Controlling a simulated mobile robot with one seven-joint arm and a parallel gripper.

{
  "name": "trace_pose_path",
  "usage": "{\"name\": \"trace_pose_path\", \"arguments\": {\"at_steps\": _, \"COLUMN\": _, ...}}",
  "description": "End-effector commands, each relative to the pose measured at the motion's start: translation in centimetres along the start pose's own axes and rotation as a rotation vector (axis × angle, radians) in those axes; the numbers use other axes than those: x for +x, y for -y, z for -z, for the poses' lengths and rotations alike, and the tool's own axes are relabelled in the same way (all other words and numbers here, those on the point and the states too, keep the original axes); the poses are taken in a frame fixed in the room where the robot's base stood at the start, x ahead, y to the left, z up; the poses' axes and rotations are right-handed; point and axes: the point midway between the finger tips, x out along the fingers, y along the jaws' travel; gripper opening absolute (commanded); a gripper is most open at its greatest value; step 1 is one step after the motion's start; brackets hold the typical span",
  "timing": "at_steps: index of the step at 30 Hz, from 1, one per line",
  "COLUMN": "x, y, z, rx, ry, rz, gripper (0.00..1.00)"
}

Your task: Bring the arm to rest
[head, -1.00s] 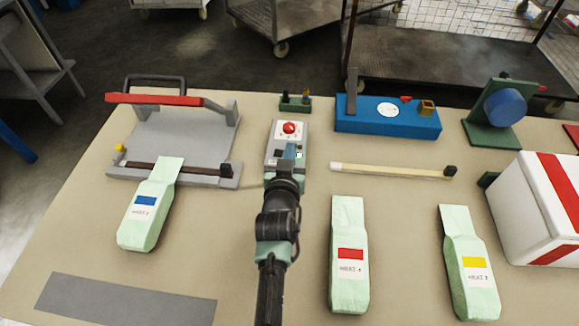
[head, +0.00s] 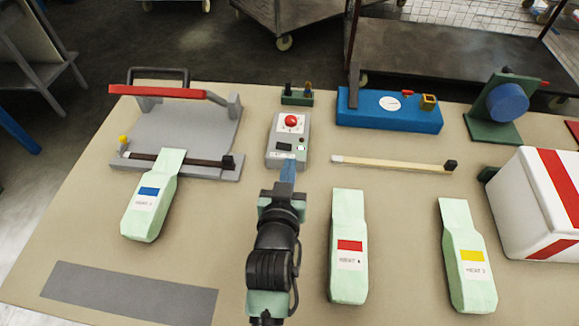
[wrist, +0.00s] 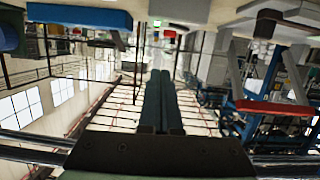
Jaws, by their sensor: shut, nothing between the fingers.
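My gripper (head: 287,172) is in the middle of the head view, above the table (head: 215,228), with its blue fingers pointing away toward the grey control box. The fingers are shut together with nothing between them. In the wrist view the shut fingers (wrist: 162,102) stand side by side against the room. The grey control box (head: 288,140) with a red button lies just beyond the fingertips; whether they touch it cannot be told from the head view.
A press with a red handle (head: 160,92) stands at left, a green pouch (head: 150,205) at its front. Two more pouches, red-labelled (head: 348,255) and yellow-labelled (head: 468,262), lie at right. A blue device (head: 388,115) and white box (head: 540,205) stand beyond. A grey strip (head: 130,293) lies front left.

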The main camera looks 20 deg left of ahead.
Motion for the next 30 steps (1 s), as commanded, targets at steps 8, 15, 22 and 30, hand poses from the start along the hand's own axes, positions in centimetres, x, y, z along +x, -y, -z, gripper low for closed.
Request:
{"name": "trace_pose_path", "arguments": {"at_steps": 8, "x": 0.0, "y": 0.0, "z": 0.0, "rx": 0.000, "ry": 0.000, "rz": 0.000, "gripper": 0.00}}
{"name": "trace_pose_path", "arguments": {"at_steps": 15, "x": 0.2, "y": -0.5, "z": 1.7, "rx": 0.004, "ry": -0.027, "rz": -0.009, "gripper": 0.00}}
{"name": "trace_pose_path", "arguments": {"at_steps": 22, "x": -0.6, "y": -4.6, "z": 15.0, "rx": 0.031, "ry": -0.250, "rz": -0.077, "gripper": 0.00}}
{"name": "trace_pose_path", "arguments": {"at_steps": 30, "x": -8.6, "y": -10.6, "z": 33.4, "rx": 0.033, "ry": -0.602, "rz": -0.176, "gripper": 0.00}}
